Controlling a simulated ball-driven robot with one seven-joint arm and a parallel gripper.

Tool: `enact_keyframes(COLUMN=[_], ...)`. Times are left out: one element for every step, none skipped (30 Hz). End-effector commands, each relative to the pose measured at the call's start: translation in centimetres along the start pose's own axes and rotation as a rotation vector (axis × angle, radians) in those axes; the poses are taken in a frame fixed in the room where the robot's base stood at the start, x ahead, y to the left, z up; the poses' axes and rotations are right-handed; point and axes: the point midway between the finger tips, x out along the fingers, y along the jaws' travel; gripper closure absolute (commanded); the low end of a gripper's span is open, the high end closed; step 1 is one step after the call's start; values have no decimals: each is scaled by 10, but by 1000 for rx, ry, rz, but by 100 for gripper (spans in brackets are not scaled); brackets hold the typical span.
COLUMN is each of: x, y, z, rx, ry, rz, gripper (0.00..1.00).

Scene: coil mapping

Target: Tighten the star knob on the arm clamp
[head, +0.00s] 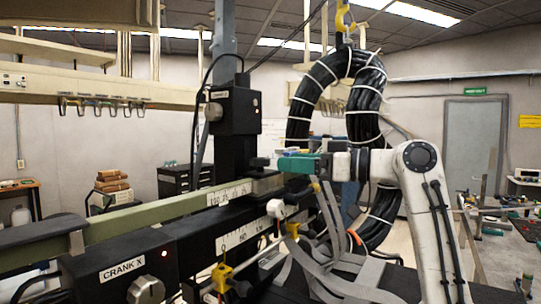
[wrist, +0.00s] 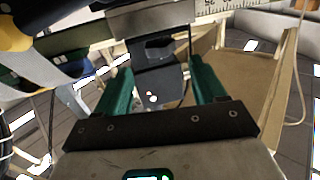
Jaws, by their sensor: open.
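The arm clamp (head: 266,182) is a grey metal block on the olive scaled arm (head: 150,215), by the black column. A small dark knob (head: 260,162), which looks like the star knob, sits on top of it. My gripper (head: 281,163) reaches in from the right with teal fingers, close to the knob's right side. In the wrist view my gripper (wrist: 160,66) is open with nothing held. The dark knob (wrist: 155,46) shows beyond the fingertips, roughly between them, beside the metal clamp (wrist: 165,19). I cannot tell whether any finger touches it.
A black carriage box (head: 234,110) with a small light rides the column above left. A thick loop of black cables (head: 297,110) hangs behind my gripper. Grey ribbon cables (head: 325,225) drape below it. A black rail marked CRANK X (head: 122,270) runs along the front left.

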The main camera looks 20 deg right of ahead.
Motion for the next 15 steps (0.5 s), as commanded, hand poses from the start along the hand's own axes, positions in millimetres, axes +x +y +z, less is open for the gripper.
enact_keyframes(x=[11, 16, 23, 28, 33, 38, 42, 46, 50, 52, 55, 57, 58, 59, 60], y=[-1, -1, -1, 0, 0, 0, 0, 0, 0, 0, 0, 0, 0, 0, 0], z=[-3, -4, -4, -3, -3, -3, -3, -2, -2, -2, -1, -1, -1, 0, 0], rx=[2, 2, 1, 1, 1, 1, 1, 1, 1, 0, 0, -1, -1, -1, -1], ry=[-2, -2, -1, -2, -2, -1, -1, -1, -1, -1, 0, 0, 0, -1, -1], rz=[-3, -3, -2, -1, -1, -1, -1, -1, -1, 0, 0, 0, 1, 1, 1], gripper=[30, 30, 30, 30, 30, 30, 30, 30, 30, 30, 30, 30, 30, 30, 30])
